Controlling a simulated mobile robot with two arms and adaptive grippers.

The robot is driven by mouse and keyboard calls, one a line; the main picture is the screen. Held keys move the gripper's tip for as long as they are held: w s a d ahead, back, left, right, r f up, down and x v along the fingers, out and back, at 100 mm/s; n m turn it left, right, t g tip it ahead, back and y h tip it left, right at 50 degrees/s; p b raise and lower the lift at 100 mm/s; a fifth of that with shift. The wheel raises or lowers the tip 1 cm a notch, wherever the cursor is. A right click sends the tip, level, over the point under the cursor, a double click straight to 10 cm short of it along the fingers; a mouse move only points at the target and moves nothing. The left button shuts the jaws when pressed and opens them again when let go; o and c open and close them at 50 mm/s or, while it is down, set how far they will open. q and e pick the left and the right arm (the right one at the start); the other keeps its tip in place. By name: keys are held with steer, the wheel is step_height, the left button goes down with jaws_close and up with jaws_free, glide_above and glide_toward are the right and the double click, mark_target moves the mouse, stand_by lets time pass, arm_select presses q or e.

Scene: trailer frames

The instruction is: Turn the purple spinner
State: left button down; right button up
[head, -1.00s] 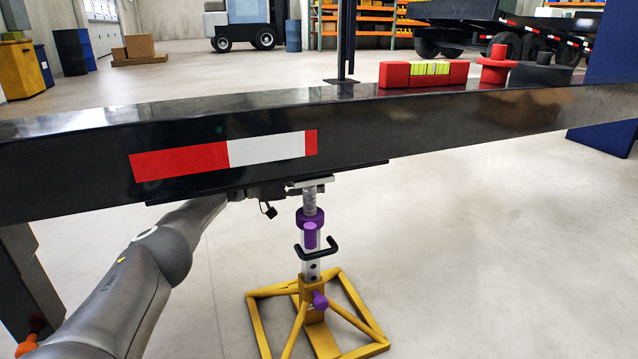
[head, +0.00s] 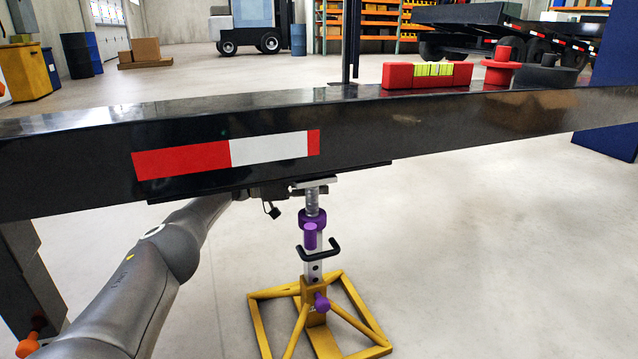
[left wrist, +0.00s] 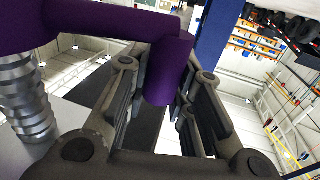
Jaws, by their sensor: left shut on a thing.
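The purple spinner (head: 312,218) is a collar with a peg handle on the threaded screw of a yellow-based jack (head: 314,262), under a black beam. In the left wrist view, a purple arm leads from the screw (left wrist: 22,98) to a purple peg (left wrist: 168,80). My left gripper (left wrist: 165,72) has its fingers on either side of this peg and is shut on it. In the head view, the left arm comes from the lower left, and the gripper (head: 268,192) is mostly hidden beneath the beam. My right gripper is not in view.
The black beam (head: 80,170), with a red and white strip, crosses the view just above the spinner. A red spirit level (head: 428,75) and a red knob-shaped part (head: 500,68) sit on it. A black bent handle (head: 318,250) sticks out below the spinner.

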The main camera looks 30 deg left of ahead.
arm_select(q)
steer(key=shift+s+d+f, duration=0.1)
steer(key=shift+d+f, duration=0.15)
steer(key=shift+d, duration=0.1)
stand_by(2.1)
steer(key=c, duration=1.3)
jaws_free()
steer(key=shift+r, duration=0.1)
steer(key=shift+o, duration=0.2)
steer(key=shift+a, duration=0.15)
steer(key=shift+r, duration=0.1)
steer(key=shift+s+a, duration=0.1)
steer(key=shift+a, duration=0.15)
steer(key=v, duration=0.7)
